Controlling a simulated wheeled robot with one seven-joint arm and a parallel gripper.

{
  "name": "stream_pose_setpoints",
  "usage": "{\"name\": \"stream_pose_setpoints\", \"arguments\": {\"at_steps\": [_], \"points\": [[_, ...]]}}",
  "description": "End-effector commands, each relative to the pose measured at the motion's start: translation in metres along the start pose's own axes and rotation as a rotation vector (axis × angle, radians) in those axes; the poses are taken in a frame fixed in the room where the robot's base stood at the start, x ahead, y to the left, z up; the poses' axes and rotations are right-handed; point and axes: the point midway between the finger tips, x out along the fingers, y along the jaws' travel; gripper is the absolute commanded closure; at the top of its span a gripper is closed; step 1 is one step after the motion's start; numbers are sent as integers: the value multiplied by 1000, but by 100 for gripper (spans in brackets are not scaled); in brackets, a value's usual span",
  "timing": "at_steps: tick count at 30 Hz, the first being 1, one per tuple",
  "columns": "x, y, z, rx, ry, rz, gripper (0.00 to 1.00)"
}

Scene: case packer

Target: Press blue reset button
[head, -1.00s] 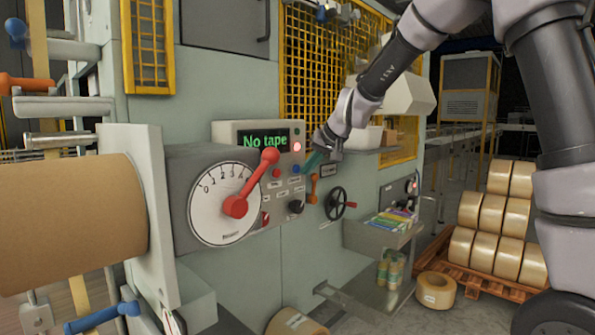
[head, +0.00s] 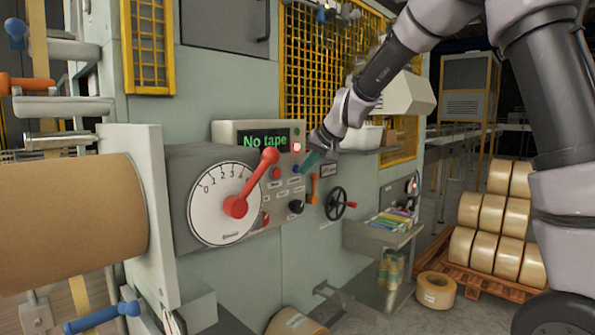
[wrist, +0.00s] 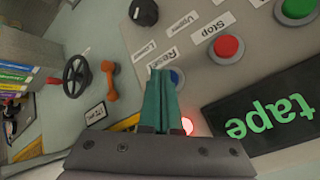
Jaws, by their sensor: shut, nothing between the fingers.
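The blue reset button (wrist: 177,77) sits on the control panel beside the label "Reset" in the wrist view, partly hidden behind my fingertips. In the head view the blue button (head: 296,169) shows just left of my fingers. My gripper (wrist: 160,74) is shut and empty, its teal fingers together and pointing at the panel right by the button. It also shows in the head view (head: 306,165). I cannot tell whether the fingertips touch the button.
A red stop button (wrist: 226,47) and a green button (wrist: 297,8) are close by. The display (head: 265,141) reads "No tape" beside a lit red lamp (head: 297,146). A black knob (head: 296,206), orange handle (head: 313,189) and handwheel (head: 336,203) are below.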

Motion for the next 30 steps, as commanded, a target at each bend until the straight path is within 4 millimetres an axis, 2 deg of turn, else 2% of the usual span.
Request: {"name": "stream_pose_setpoints", "arguments": {"at_steps": [18,30], "points": [[2,-2,-2,-1,0,0,100],[-10,7,6,0,0,1,100]]}}
